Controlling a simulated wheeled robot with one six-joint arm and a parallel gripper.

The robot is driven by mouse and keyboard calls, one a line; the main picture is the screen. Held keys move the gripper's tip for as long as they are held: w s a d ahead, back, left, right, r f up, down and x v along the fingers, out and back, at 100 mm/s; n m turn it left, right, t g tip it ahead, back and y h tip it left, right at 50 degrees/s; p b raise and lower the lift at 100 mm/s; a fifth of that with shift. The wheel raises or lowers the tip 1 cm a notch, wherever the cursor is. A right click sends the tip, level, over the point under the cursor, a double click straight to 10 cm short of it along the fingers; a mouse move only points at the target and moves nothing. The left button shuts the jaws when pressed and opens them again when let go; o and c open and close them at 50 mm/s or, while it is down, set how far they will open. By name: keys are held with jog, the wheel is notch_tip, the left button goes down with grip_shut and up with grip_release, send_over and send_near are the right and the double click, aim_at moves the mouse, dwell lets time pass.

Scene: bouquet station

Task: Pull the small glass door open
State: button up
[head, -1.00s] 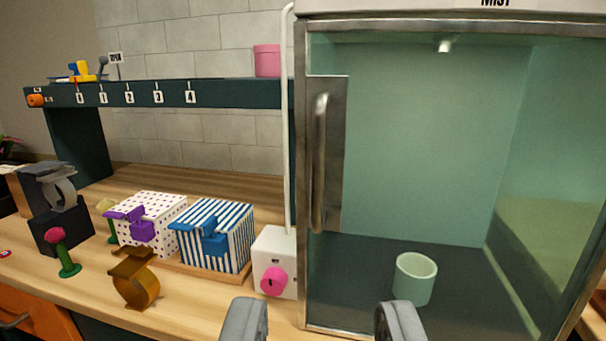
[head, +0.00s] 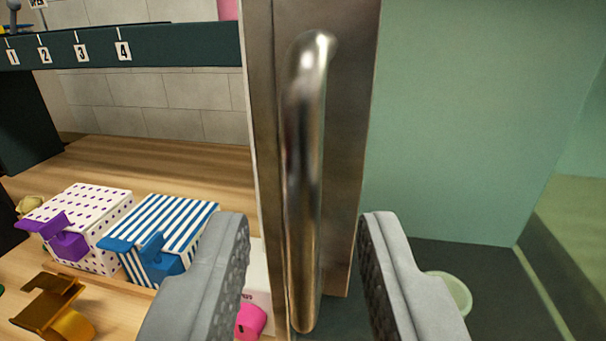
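The glass door (head: 450,130) fills the right half of the view, with a metal plate (head: 350,150) along its left edge. Its upright metal handle (head: 303,180) stands out from this plate, close in front of me. My gripper (head: 303,235) is open, with one grey finger on each side of the handle's lower part. There is a gap between each finger and the handle, and I see no contact. The door looks shut, though its frame edges are mostly out of view.
A pale green cup (head: 452,292) stands behind the glass, partly hidden by my right finger. Left of the door are a striped box (head: 170,232), a dotted box (head: 82,222), a gold holder (head: 52,310) and a pink knob (head: 250,320). A dark numbered shelf (head: 180,45) runs above.

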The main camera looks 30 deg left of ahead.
jog(key=shift+x, duration=0.75)
grip_shut()
jog(key=shift+s+d, duration=0.1)
